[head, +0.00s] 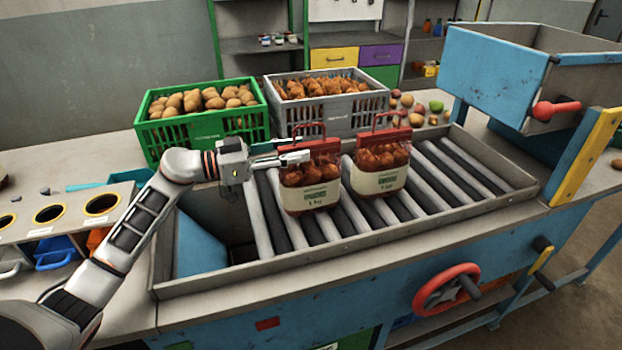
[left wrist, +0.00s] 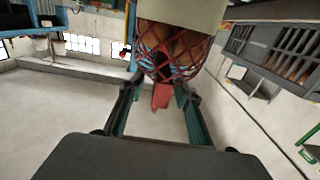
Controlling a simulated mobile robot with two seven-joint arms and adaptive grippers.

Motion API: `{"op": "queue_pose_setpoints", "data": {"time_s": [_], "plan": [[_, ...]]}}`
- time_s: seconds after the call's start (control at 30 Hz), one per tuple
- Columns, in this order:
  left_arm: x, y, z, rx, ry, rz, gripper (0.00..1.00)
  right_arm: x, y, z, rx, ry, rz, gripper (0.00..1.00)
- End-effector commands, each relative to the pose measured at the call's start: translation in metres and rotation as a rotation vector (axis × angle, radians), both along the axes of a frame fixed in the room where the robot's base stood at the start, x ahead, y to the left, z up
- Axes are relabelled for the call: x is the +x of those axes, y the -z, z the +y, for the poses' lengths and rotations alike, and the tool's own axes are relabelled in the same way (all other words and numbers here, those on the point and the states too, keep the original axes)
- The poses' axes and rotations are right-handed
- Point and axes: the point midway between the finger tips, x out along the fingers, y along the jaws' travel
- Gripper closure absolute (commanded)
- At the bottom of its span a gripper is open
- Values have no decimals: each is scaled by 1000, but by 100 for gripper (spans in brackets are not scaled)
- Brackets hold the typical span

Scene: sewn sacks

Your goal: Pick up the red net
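Two red nets filled with brown produce stand upright on the grey roller bed, each with a white label band and a red top with a handle. The left red net (head: 309,196) is closest to my left gripper (head: 290,152), whose fingers reach its red top from the left. In the left wrist view, the red mesh of a net (left wrist: 165,66) and a red strip lie between the two spread fingers, with gaps on both sides. The left gripper (left wrist: 160,92) looks open. The other red net (head: 381,180) stands just to the right. My right gripper is not in view.
A green crate (head: 205,130) of potatoes and a grey crate (head: 330,113) of brown produce stand behind the rollers (head: 440,178). Loose fruit lies beside the grey crate. A blue hopper (head: 495,75) rises at right. A raised metal rim surrounds the roller bed.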

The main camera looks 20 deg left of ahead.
Motion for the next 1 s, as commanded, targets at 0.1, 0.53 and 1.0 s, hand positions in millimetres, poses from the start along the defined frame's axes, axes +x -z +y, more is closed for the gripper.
{"op": "queue_pose_setpoints", "data": {"time_s": [0.1, 0.53, 1.0], "plan": [[11, -3, -17, -4, 2, -1, 67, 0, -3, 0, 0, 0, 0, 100], [22, 0, -33, -1, 0, 1, 67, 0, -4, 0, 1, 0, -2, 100], [22, -4, -33, -4, 0, -5, 100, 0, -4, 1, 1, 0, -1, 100]]}}
